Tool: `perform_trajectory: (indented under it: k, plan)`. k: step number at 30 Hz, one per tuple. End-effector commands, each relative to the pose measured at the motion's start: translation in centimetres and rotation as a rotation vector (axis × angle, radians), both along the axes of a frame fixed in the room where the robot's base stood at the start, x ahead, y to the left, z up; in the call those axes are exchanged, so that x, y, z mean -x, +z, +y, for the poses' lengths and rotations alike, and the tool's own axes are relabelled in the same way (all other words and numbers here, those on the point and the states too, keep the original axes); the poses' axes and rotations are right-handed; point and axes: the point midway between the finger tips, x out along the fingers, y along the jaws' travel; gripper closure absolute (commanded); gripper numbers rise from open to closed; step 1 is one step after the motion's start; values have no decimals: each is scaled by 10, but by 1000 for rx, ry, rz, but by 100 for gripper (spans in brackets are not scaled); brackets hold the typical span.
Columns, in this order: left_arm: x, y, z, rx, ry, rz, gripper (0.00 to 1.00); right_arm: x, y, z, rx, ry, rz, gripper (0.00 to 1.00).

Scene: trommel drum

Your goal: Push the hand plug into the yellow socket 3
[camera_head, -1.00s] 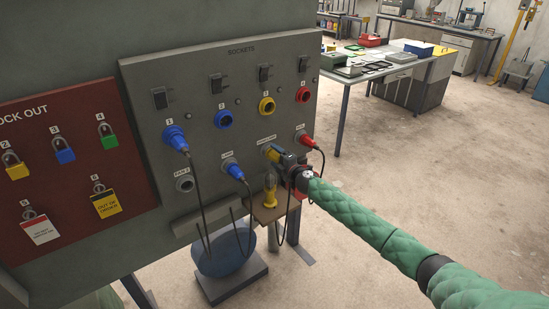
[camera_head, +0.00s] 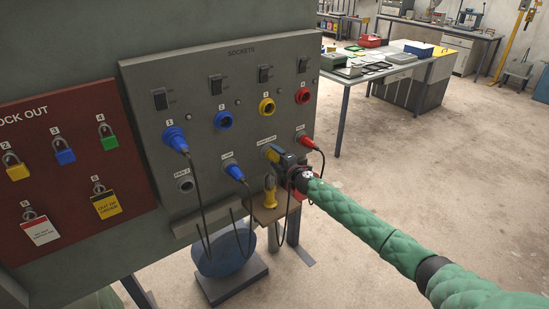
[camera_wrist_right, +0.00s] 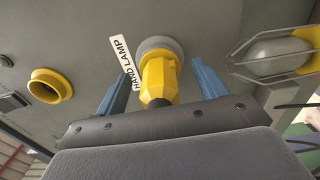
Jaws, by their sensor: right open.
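The yellow socket 3 (camera_head: 267,106) is an empty round opening in the top row of the grey panel; it also shows at the left of the right wrist view (camera_wrist_right: 50,86). The yellow hand lamp plug (camera_wrist_right: 160,78) sits in a grey round holder beside the HAND LAMP label, and its yellow end peeks out in the head view (camera_head: 272,153). My right gripper (camera_head: 281,157) is at this plug. In the wrist view its blue fingers (camera_wrist_right: 158,72) stand open on both sides of the plug, with gaps visible. My left gripper is not in view.
Blue plugs (camera_head: 175,138) (camera_head: 234,172) and a red plug (camera_head: 306,140) with hanging cables are on the panel (camera_head: 205,140). A lockout board (camera_head: 75,130) is at left. Open floor lies at right.

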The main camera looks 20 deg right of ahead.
Motion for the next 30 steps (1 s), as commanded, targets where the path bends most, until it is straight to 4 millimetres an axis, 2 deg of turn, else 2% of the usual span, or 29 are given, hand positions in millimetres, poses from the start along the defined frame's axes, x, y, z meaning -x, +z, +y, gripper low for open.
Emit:
perform_trajectory:
  k: [13,14,24,30]
  plan:
    - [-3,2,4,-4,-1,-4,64,0,1,0,1,0,-1,29]
    - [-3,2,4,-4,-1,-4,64,0,1,0,1,0,-1,33]
    - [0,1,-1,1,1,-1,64,0,1,0,0,0,-2,99]
    - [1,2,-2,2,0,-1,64,2,2,-1,0,0,-2,99]
